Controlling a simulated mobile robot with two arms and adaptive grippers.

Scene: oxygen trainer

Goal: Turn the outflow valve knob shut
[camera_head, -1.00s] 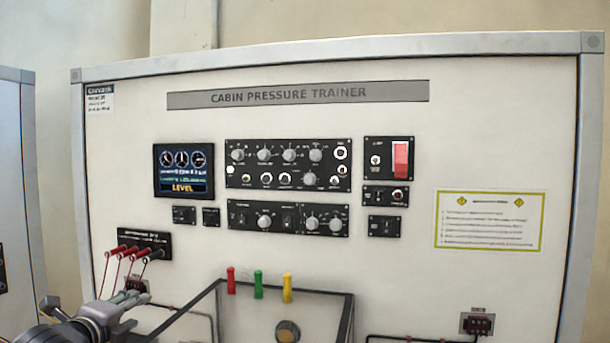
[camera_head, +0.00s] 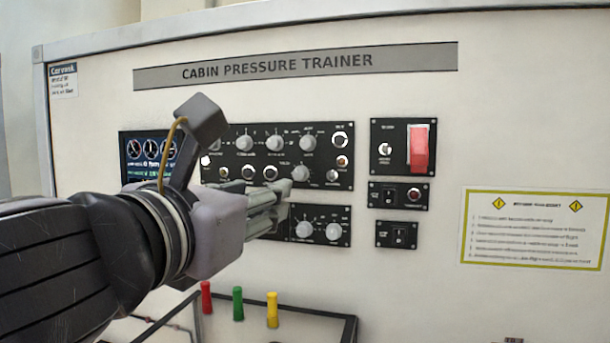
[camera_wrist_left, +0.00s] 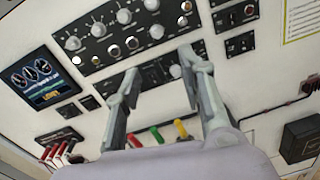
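My left gripper (camera_head: 281,204) comes in from the left in the head view, its fingertips in front of the black control panels. In the left wrist view the gripper (camera_wrist_left: 160,65) is open, its two fingers apart with nothing between them. A round light knob (camera_wrist_left: 176,71) on the lower panel shows between the fingers, with a visible gap to them. In the head view two lower-panel knobs (camera_head: 304,230) and (camera_head: 333,232) show right of the gripper; the rest of that panel is hidden behind it. Labels are too small to tell which knob is the outflow valve. My right gripper is not in view.
The upper panel (camera_head: 320,155) carries several knobs. A red guarded switch (camera_head: 418,148) and small switch panels stand to the right. The display (camera_head: 133,150) is partly hidden by my arm. Red, green and yellow handles (camera_head: 238,304) stand below.

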